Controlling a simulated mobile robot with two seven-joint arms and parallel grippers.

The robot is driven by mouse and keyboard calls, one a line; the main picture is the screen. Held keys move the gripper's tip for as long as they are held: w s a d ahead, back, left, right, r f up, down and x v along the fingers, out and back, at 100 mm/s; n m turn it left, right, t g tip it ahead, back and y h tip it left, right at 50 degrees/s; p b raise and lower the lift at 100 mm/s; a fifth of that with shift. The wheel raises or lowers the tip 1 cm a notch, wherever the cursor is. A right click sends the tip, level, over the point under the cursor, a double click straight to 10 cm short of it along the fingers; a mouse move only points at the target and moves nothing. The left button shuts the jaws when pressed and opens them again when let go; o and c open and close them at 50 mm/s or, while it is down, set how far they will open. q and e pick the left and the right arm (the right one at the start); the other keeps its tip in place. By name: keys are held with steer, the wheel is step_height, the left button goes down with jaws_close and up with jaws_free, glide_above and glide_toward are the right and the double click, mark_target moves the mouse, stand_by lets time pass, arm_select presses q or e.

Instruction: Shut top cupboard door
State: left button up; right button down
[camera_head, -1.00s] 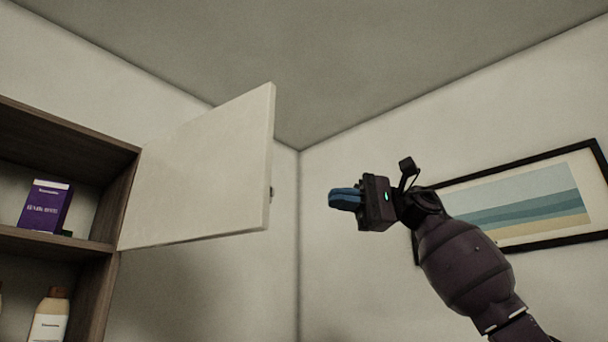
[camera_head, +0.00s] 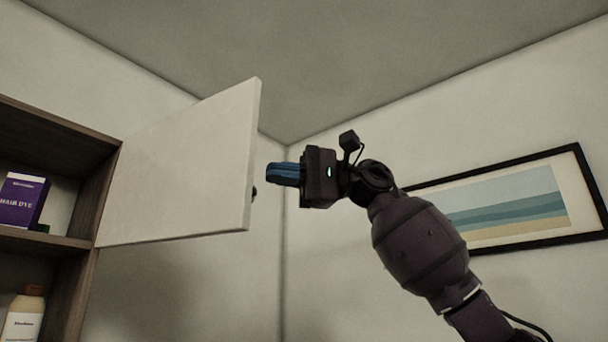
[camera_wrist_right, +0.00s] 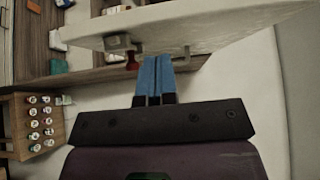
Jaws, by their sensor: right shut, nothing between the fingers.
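The white cupboard door (camera_head: 180,165) stands open, hinged at the right side of the wooden cupboard (camera_head: 95,205) in the head view. A small dark knob (camera_head: 254,191) shows at its free edge. My right gripper (camera_head: 272,174) is shut and empty, its blue fingers pointing left just right of the door's free edge. In the right wrist view, the shut blue fingers (camera_wrist_right: 157,75) are below the pale door (camera_wrist_right: 215,28), near a handle-like part (camera_wrist_right: 180,55). I cannot tell whether they touch the door. My left gripper is not in view.
A purple hair dye box (camera_head: 22,200) and a bottle (camera_head: 24,315) stand on the cupboard shelves. A framed picture (camera_head: 515,205) hangs on the right wall. In the wrist view, a wooden rack (camera_wrist_right: 20,130) holds several small bottles.

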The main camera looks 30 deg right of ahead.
steer(key=shift+s+a, duration=0.4)
steer(key=shift+a, duration=0.2)
steer(key=shift+s+a, duration=0.35)
steer(key=shift+a, duration=0.2)
steer(key=shift+s, duration=0.1)
